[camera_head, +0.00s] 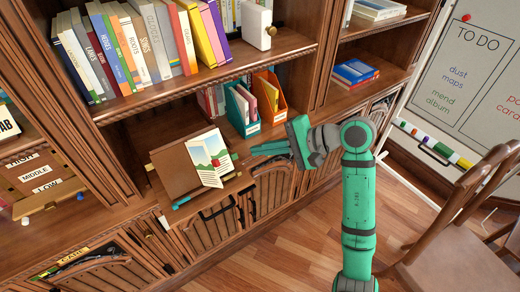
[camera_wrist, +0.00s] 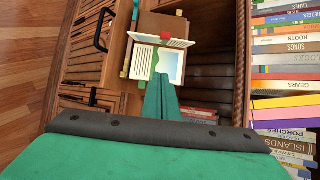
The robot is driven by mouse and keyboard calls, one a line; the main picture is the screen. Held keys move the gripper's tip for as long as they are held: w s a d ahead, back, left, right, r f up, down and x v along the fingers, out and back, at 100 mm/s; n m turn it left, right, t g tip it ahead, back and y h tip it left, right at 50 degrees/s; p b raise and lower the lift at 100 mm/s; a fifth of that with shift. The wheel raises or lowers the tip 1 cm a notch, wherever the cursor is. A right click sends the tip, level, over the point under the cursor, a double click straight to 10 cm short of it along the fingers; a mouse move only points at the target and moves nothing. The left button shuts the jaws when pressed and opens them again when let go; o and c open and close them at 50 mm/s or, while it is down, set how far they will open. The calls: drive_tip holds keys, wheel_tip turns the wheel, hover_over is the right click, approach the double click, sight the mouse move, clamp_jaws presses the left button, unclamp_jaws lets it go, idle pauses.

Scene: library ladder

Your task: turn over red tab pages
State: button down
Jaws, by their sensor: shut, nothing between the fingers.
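An open book (camera_head: 207,158) with pictured pages leans on a brown wooden rest (camera_head: 172,170) on the lower shelf ledge. A page stands partly raised. A small red tab (camera_head: 234,157) shows at the book's right side; in the wrist view a red tab (camera_wrist: 165,36) sits at the edge of a raised page. My gripper (camera_head: 254,152) is just right of the book, fingers shut and empty, pointing at it. In the wrist view my fingers (camera_wrist: 161,82) reach toward the open pages (camera_wrist: 157,62) and cover part of them. I cannot tell whether they touch the page.
A teal file holder (camera_head: 238,108) and an orange one (camera_head: 270,98) stand behind my gripper. Books fill the shelf above (camera_head: 210,70). A teal pen-like object (camera_head: 181,203) lies at the ledge's front. A wooden chair (camera_head: 455,225) stands at the right. Floor before the cabinet is clear.

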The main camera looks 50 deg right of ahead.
drive_tip(key=w+a+f, duration=0.2)
drive_tip(key=w+a, duration=0.3)
drive_tip(key=a, duration=0.1)
drive_tip(key=shift+w+a+f, duration=0.25)
drive_tip(key=shift+a+f, duration=0.05)
drive_tip(key=shift+a, duration=0.05)
